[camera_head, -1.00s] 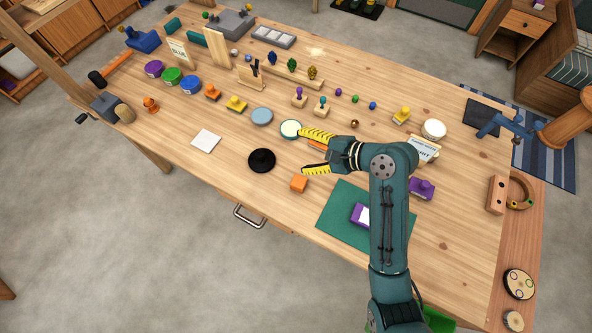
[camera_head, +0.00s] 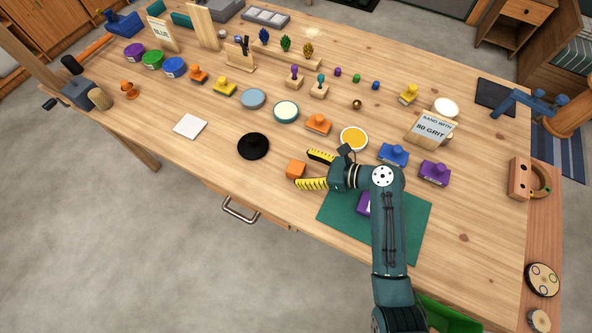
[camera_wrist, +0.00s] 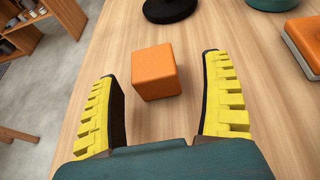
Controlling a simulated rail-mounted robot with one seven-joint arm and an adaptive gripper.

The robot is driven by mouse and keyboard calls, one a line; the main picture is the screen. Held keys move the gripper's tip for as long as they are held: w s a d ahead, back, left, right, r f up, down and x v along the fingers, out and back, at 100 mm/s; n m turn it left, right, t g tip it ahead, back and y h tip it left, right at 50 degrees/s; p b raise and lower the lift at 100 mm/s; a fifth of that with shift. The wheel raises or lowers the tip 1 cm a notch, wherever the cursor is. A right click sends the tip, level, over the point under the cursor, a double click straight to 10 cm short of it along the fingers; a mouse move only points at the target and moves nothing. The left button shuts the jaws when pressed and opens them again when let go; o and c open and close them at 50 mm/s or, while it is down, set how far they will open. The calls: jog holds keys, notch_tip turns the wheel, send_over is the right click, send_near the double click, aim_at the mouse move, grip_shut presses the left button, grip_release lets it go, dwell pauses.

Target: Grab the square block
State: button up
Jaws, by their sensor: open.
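The square block is an orange cube (camera_head: 296,169) on the wooden table, near its front edge, in the head view. In the wrist view the orange cube (camera_wrist: 155,72) sits just ahead of my fingertips, between their lines and nearer the left one. My gripper (camera_head: 314,170) has yellow ribbed fingers spread apart, with the cube just beyond the tips in the head view. The wrist view shows my gripper (camera_wrist: 163,68) open, with nothing held between the fingers.
A black round disc (camera_head: 253,146) lies beyond the cube. A green mat (camera_head: 405,235) with a purple item lies under my arm. An orange-topped sanding block (camera_head: 318,124) and a teal-rimmed round tin (camera_head: 286,111) stand farther back. Bare wood surrounds the cube.

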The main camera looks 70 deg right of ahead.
aim_at(292, 168)
jog(key=x, duration=0.1)
jog(key=b+x, duration=0.1)
jog(key=x, duration=0.2)
jog(key=shift+w+a+b, duration=0.3)
jog(key=shift+w, duration=0.05)
jog(key=shift+s, duration=0.1)
jog(key=c, duration=1.2)
